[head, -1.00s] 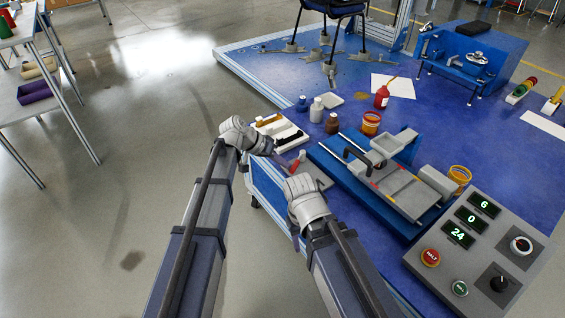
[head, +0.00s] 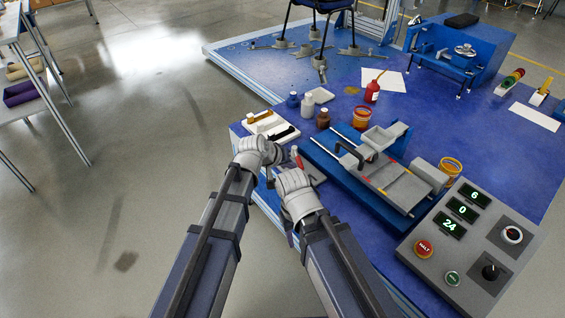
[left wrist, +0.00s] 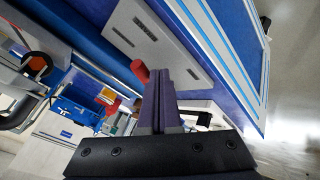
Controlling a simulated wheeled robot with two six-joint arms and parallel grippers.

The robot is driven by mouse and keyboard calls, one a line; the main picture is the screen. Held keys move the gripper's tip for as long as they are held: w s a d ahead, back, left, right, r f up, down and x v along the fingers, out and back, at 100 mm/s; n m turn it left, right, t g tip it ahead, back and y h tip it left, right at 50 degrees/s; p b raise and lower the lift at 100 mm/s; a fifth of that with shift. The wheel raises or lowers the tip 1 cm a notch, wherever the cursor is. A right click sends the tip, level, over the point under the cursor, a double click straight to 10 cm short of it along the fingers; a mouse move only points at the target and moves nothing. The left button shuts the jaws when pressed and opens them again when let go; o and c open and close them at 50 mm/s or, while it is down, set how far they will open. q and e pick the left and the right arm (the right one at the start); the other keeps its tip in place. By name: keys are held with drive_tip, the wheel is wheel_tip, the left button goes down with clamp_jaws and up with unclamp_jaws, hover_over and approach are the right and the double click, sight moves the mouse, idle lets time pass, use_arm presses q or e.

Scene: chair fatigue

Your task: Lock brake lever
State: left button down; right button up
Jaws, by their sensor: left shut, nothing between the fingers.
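The brake lever shows as a red-tipped handle (head: 297,157) standing on a small grey plate (head: 313,173) near the table's front left edge. In the left wrist view its red end (left wrist: 139,72) is just left of my fingertips, with the slotted grey plate (left wrist: 158,40) behind. My left gripper (head: 279,155) is shut and empty, just left of the lever; contact cannot be told. In the left wrist view its two dark fingers (left wrist: 160,88) are together. My right gripper (head: 284,176) is just in front of the lever; its fingertips are mostly hidden.
A blue fixture with a black handle (head: 350,152) stands right of the lever. A white tray (head: 265,124) lies behind my left gripper. Small bottles (head: 307,105) stand farther back. A control panel (head: 470,240) fills the right front.

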sight(302, 165)
use_arm(q)
drive_tip(key=shift+d, duration=1.75)
drive_tip(key=shift+w+d, duration=0.1)
drive_tip(key=shift+d, duration=0.25)
drive_tip(key=shift+d+r, duration=0.1)
drive_tip(key=shift+d, duration=0.2)
drive_tip(key=shift+s+a+r+p, duration=0.2)
drive_tip(key=shift+a+r+p, duration=0.05)
drive_tip(key=shift+r+p, duration=0.3)
drive_tip(key=p+v, duration=0.5)
drive_tip(key=v, duration=0.1)
drive_tip(key=shift+s+a, duration=0.3)
drive_tip(key=shift+a, duration=0.25)
